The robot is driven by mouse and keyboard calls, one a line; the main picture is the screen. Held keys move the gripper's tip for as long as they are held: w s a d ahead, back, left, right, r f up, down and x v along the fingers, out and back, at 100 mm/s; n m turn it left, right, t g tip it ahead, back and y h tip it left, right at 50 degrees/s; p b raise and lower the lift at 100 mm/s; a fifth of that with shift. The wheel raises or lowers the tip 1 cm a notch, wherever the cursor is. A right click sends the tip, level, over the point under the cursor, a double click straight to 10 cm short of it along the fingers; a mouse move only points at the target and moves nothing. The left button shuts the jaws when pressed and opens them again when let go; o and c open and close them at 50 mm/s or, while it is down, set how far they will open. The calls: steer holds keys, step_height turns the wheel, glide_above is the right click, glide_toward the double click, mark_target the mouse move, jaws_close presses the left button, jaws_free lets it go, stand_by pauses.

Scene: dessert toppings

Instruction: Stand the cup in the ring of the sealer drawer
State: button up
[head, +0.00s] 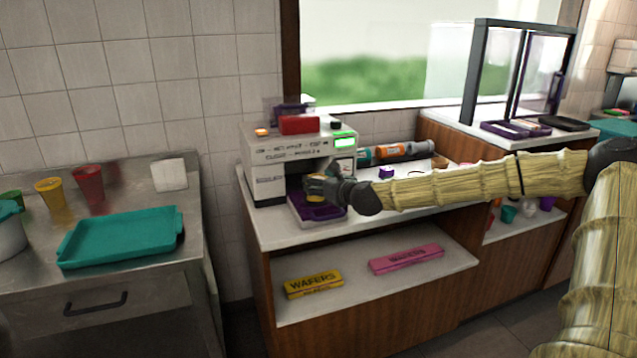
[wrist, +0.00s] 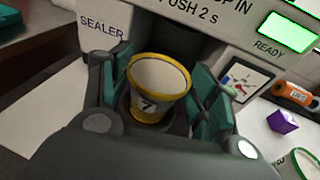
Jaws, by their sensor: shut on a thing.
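The cup is yellow and white with a dark "7" mark, and it shows in the wrist view (wrist: 158,92). My gripper (wrist: 160,105) is shut on it, one teal-padded finger on each side. The cup looks upright, with its open mouth up. In the head view my gripper (head: 325,187) holds the cup (head: 314,188) over the purple drawer (head: 318,209), which is pulled out at the front of the white sealer (head: 298,150). A dark ring shows around the cup's lower part in the wrist view. I cannot tell whether the base is seated in it.
A teal tray (head: 120,238) is on the steel table at left.

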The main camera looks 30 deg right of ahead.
steer(key=shift+f, duration=0.15)
steer(key=o, duration=1.2)
steer(key=shift+s+r, duration=0.1)
steer(key=shift+r, duration=0.1)
